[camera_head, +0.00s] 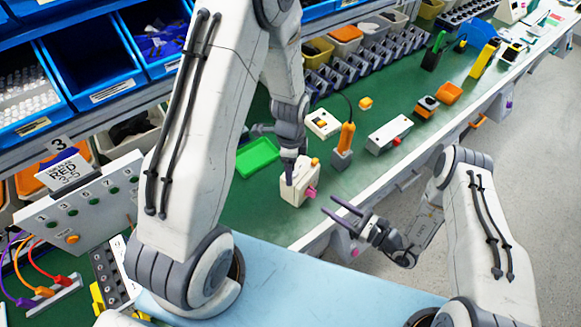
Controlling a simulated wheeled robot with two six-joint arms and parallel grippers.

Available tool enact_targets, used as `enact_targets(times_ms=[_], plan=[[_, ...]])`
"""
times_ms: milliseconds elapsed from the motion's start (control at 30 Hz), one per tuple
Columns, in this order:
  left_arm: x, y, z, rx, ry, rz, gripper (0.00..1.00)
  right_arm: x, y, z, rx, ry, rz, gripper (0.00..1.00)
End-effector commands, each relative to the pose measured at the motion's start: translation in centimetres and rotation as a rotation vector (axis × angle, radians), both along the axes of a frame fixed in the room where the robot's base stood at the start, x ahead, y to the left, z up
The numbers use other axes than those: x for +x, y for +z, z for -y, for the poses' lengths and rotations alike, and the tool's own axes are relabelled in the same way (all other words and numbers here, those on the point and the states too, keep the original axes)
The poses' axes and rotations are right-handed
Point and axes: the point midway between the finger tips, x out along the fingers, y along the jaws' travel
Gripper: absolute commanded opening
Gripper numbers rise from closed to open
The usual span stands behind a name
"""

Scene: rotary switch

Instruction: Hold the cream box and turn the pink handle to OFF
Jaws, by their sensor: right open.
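The cream box (296,190) stands on the green bench top near its front edge. The pink handle (309,193) sticks out from its right side. My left gripper (289,172) reaches down from above onto the box. One dark finger lies against the box, and the other finger is hidden, so its grip is unclear. My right gripper (328,204) is open and empty, just right of and below the pink handle. Its two fingers point left toward the handle, with a small gap between. No OFF marking can be read.
An orange-handled tool (346,136) stands behind the box. A white switch box with red button (390,133) lies to the right, a green tray (257,156) to the left. Blue bins (92,65) line the back left. Open floor lies beyond the bench's front edge.

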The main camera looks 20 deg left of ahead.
Motion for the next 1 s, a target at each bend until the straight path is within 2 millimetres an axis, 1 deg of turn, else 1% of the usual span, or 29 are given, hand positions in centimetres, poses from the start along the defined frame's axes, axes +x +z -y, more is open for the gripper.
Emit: enact_targets(times_ms=[233,367,467,700,800,900,1000], plan=[[0.0,0.0,0.0,0.0,0.0,0.0,0.72,0.0,0.0,0.0,0.0,0.0,0.0,0.47],[0.1,0.9,0.0,0.0,0.0,0.004,0.72,0.0,0.0,0.0,0.0,0.0,0.0,0.47],[0.1,2.4,0.0,-0.001,0.0,0.006,0.72,0.0,0.0,0.0,0.0,0.0,0.0,0.47],[0.1,7.6,0.0,-0.001,0.0,0.007,0.72,0.0,0.0,0.0,0.0,0.0,0.0,0.47],[0.1,9.4,0.0,-0.001,0.0,0.006,0.72,0.0,0.0,0.0,0.0,0.0,0.0,0.47],[0.1,10.8,0.0,0.0,0.0,0.004,0.72,0.0,0.0,0.0,0.0,0.0,0.0,0.47],[0.0,11.6,0.0,0.0,0.0,0.002,0.72,0.0,0.0,0.0,0.0,0.0,0.0,0.47]])
